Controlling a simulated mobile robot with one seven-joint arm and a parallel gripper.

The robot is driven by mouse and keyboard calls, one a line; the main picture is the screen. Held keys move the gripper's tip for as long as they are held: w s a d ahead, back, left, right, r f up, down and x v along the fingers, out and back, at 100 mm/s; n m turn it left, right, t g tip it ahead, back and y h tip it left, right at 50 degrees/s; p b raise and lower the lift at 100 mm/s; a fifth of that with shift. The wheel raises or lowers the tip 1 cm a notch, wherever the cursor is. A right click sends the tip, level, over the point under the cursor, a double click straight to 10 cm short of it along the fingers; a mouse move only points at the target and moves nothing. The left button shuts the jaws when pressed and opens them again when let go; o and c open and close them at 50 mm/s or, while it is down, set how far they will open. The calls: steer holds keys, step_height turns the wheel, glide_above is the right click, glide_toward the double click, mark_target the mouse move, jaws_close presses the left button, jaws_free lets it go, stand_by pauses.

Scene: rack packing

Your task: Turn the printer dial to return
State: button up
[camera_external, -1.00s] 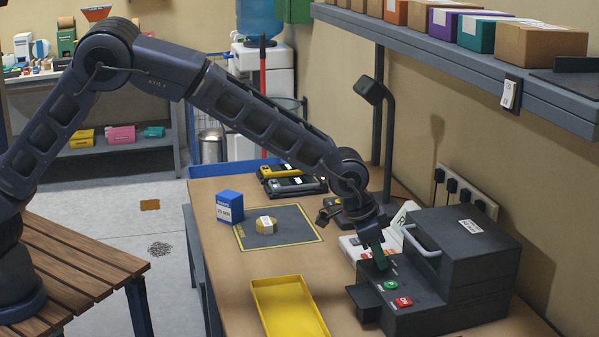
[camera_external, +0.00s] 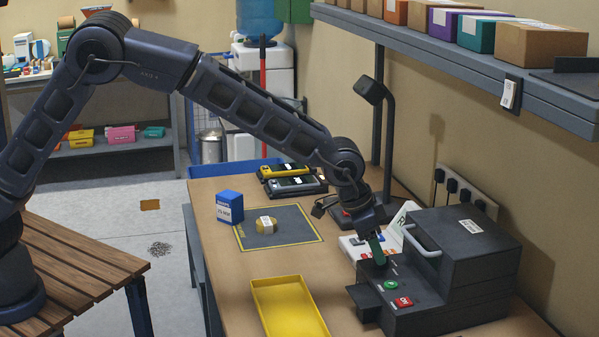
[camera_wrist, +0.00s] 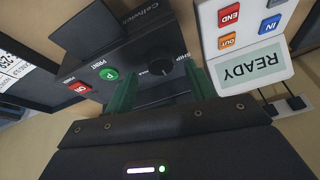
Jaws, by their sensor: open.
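The printer (camera_external: 450,255) is a dark grey box with a handle at the right of the bench. Its black round dial (camera_wrist: 162,67) shows in the wrist view, near the lettering "SHIP"; I cannot read which way the dial points. A green button (camera_wrist: 109,74) marked "P" and a red "ON" button (camera_wrist: 80,87) lie left of the dial. My gripper (camera_wrist: 160,79) is open, its two green fingers on either side of the dial; I cannot tell whether they touch it. In the external view my gripper (camera_external: 378,254) is over the printer's front panel, and the dial is hidden.
A white device (camera_wrist: 250,45) with a "READY" display stands close beside the printer. A yellow tray (camera_external: 290,308) lies to its left. A lamp (camera_external: 385,130) and shelf (camera_external: 470,65) rise behind.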

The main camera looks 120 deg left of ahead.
steer(key=v, duration=0.8)
steer(key=shift+r, duration=0.15)
steer(key=shift+d, duration=0.1)
steer(key=s+d+r+m+h, duration=0.1)
steer(key=s+d+r, duration=0.55)
steer(key=d, duration=0.25)
steer(key=s+d+r+m+t+h, duration=0.1)
steer(key=s+d+r, duration=0.4)
steer(key=s+d, duration=0.35)
steer(key=s+d+r+m, duration=0.1)
steer(key=s+d+r, duration=0.45)
steer(key=d, duration=0.45)
steer(key=s+d+f+m, duration=0.1)
steer(key=s+d, duration=0.4)
steer(key=s, duration=0.4)
steer(key=s+d+f+m, duration=0.1)
steer(key=s+d, duration=0.4)
steer(key=s, duration=0.5)
steer(key=s+d+f+m+h, duration=0.1)
steer(key=s+d+f, duration=0.1)
steer(key=s+d, duration=0.3)
steer(key=s, duration=0.4)
steer(key=shift+m, duration=0.3)
